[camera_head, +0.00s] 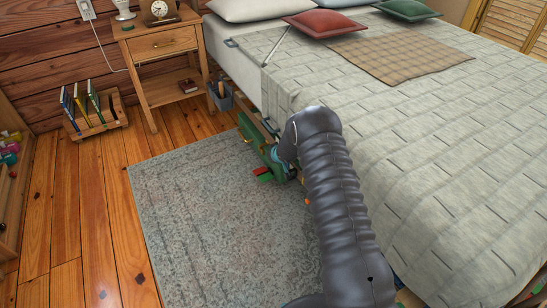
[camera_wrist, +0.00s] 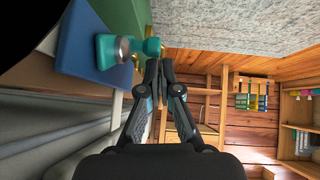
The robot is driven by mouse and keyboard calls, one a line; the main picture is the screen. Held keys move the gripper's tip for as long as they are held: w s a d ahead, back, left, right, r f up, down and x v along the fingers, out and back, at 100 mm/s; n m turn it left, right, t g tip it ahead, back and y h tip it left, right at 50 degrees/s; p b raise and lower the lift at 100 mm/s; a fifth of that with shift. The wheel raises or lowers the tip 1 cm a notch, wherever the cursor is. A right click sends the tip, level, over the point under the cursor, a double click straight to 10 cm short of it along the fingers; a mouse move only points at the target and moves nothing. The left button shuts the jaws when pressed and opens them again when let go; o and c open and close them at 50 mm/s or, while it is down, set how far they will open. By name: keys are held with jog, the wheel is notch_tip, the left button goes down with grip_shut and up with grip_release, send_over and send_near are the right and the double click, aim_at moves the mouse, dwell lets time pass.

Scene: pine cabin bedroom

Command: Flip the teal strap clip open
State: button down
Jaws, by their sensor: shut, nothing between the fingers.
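In the wrist view, a teal piece (camera_wrist: 106,52) with a round metal knob sits against a blue surface (camera_wrist: 82,48) and a green surface (camera_wrist: 122,14). It looks like the strap clip. A second teal part (camera_wrist: 153,46) with brass-coloured bits lies just beyond my fingertips. My gripper (camera_wrist: 158,68) is shut and empty, its tips close to that part. I cannot tell whether they touch. In the head view, a green object (camera_head: 256,140) with a red piece (camera_head: 262,171) lies beside the bed, and my arm hides my gripper and much of this spot.
The bed (camera_head: 440,140) fills the right side. A grey rug (camera_head: 200,220) lies open on the floor to its left. A nightstand (camera_head: 160,46) with a clock, a grey caddy (camera_head: 222,97) on the bed side and a book rack (camera_head: 96,122) stand further back.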

jog(key=w+r+v, duration=0.1)
jog(key=v, duration=1.2)
jog(key=shift+r, duration=0.25)
jog(key=shift+w+a, duration=0.15)
